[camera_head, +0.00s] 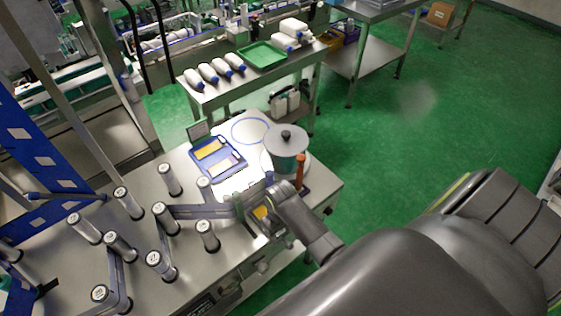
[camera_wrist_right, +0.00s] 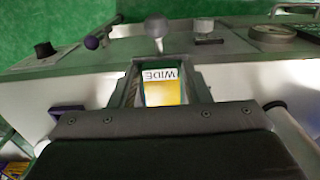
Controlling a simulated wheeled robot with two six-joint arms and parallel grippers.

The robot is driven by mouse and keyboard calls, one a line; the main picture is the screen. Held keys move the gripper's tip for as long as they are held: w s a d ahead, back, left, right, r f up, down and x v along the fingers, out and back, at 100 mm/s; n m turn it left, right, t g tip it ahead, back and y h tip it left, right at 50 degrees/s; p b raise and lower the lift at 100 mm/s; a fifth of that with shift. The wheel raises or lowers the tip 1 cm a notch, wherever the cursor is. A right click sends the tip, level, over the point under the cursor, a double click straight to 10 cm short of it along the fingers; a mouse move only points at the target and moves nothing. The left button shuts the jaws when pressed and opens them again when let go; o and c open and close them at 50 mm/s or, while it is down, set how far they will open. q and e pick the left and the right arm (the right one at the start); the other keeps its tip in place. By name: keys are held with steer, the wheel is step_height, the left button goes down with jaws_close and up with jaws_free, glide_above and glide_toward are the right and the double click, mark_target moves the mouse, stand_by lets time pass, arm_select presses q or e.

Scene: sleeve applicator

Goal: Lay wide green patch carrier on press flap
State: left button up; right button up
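A patch carrier (camera_wrist_right: 161,88) marked WIDE, with a white label strip and a yellow face, sits between the fingers of my right gripper (camera_wrist_right: 161,66). The fingers appear shut on it, though the contact is partly hidden. In the head view my right gripper (camera_head: 258,200) is above the near part of the bench, with a bit of yellow (camera_head: 261,212) beside it. A blue tray (camera_head: 229,172) holding a yellow piece (camera_head: 210,150) and a paler piece lies farther left and back. I cannot clearly make out the press flap. My left gripper is not in view.
A grey-lidded canister (camera_head: 287,150) and an orange-brown post (camera_head: 300,172) stand just beyond and right of the gripper. Several capped cylinders (camera_head: 169,180) stand on the bench to the left. A rear table holds a green tray (camera_head: 262,55) and white bottles.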

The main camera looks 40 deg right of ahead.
steer(key=shift+o, duration=1.2)
steer(key=shift+r, duration=0.1)
steer(key=shift+r, duration=0.6)
step_height(320, 180, up, 11)
steer(key=b, duration=0.1)
steer(key=shift+r+b, duration=0.2)
steer(key=shift+b, duration=0.15)
